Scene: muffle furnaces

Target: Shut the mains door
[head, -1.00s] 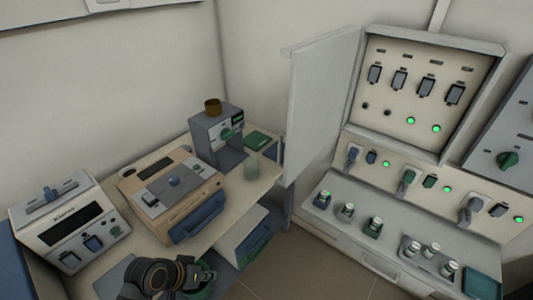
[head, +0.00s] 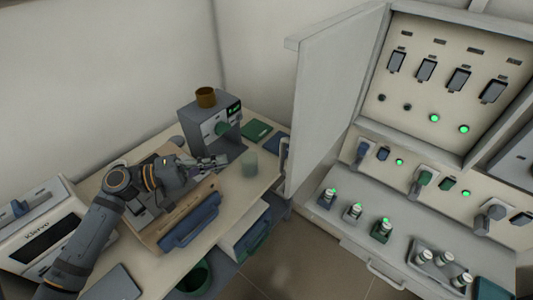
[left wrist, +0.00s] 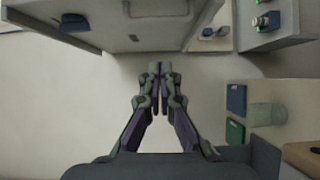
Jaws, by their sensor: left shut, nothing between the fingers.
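The mains door (head: 335,95) is a pale grey panel. In the head view it stands wide open, swung out to the left of the mains cabinet (head: 390,140), whose switches and green lamps are exposed. My left gripper (head: 222,161) is over the bench, to the left of the door and apart from it. Its fingers (left wrist: 159,70) are shut with nothing between them. A pale panel (left wrist: 90,20) crosses the top of the left wrist view; I cannot tell for certain whether it is the door. My right gripper is not in view.
A grey device with a brown cup (head: 206,97) stands just behind my left gripper. A clear beaker (head: 250,163) and a green book (head: 257,131) are close to its fingertips. Several small bottles stand on the shelf (head: 345,236) below the cabinet.

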